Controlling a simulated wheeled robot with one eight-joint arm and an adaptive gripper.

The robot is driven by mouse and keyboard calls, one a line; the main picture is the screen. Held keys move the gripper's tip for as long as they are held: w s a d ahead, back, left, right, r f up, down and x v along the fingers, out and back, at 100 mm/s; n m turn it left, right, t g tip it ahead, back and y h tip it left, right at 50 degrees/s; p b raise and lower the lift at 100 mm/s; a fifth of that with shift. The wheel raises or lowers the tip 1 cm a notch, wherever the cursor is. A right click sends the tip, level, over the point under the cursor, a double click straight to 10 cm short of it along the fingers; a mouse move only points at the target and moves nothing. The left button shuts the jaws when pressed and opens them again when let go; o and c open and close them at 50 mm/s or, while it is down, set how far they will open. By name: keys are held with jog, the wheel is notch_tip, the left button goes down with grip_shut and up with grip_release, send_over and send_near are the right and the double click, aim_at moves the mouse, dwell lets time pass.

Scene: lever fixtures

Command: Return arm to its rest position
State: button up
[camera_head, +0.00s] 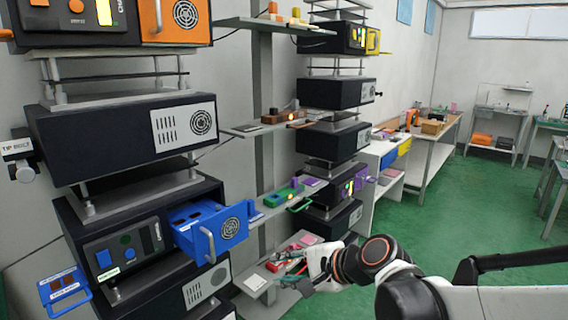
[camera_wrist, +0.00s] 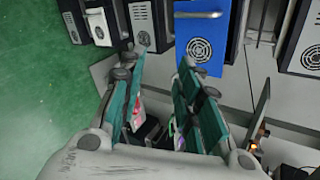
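My gripper (camera_head: 292,272) is low in the head view, in front of the lower shelf between the two equipment stacks. My white and black arm comes in from the lower right. In the wrist view my gripper (camera_wrist: 163,57) shows two teal-padded fingers spread apart with nothing clamped between them. A blue drawer (camera_head: 212,232) with a handle stands pulled out of the left stack. The blue front (camera_wrist: 200,38) also shows in the wrist view, beyond the fingertips and apart from them as far as I can tell.
The lower shelf (camera_head: 257,283) holds small red, pink and green items close to my gripper. Dark equipment boxes (camera_head: 130,135) stack up on the left, and more (camera_head: 335,93) stand in the middle. Green floor (camera_head: 455,215) is open on the right. A workbench (camera_head: 432,145) stands behind.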

jog(key=s+d+n+h, duration=0.8)
jog(key=s+d+n, duration=0.3)
jog(key=s+d, duration=0.6)
jog(key=shift+s+d+f+n+h, duration=0.3)
jog(key=shift+d+f+n+h, duration=0.1)
jog(key=shift+d, duration=0.7)
